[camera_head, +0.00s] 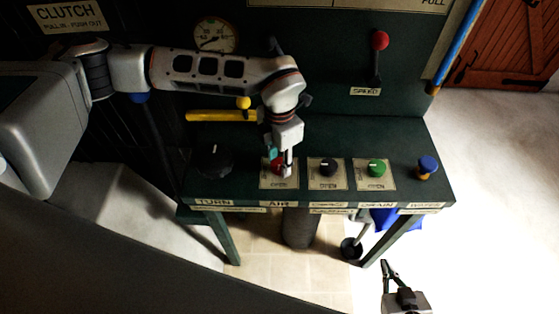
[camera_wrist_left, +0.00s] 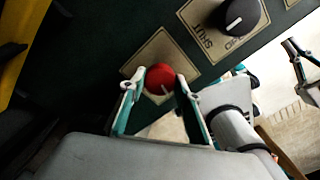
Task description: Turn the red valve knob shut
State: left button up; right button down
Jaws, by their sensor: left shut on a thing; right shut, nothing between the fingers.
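The red valve knob (camera_head: 278,167) sits on a cream plate on the green bench, above the label "AIR". My left gripper (camera_head: 281,165) reaches down over it and is shut on it. In the left wrist view the round red knob (camera_wrist_left: 160,78) lies between the two fingertips, with a short white mark near its lower edge. The word "OPEN" shows on the plate in the head view; the rest of the plate's text is hidden or too small. My right gripper (camera_head: 389,270) is shut and empty, low at the right, in front of the bench and away from the knob.
A black knob (camera_head: 328,168) and a green knob (camera_head: 376,168) stand on plates to the right, with a blue knob (camera_head: 428,165) beyond. A large dark knob (camera_head: 214,160) is on the left. A yellow bar (camera_head: 222,116) lies behind. The floor at right is clear.

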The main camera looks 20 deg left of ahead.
pick_arm(q)
jog(key=m, duration=0.4)
jog(key=shift+m+b, duration=0.3)
jog(key=shift+b, duration=0.05)
jog(key=m, duration=0.3)
jog(key=shift+r+m, duration=0.1)
jog(key=shift+m, duration=0.2)
jog(key=m, duration=0.4)
jog(key=shift+w, duration=0.1)
jog(key=shift+m, duration=2.1)
jog(key=o, duration=1.1)
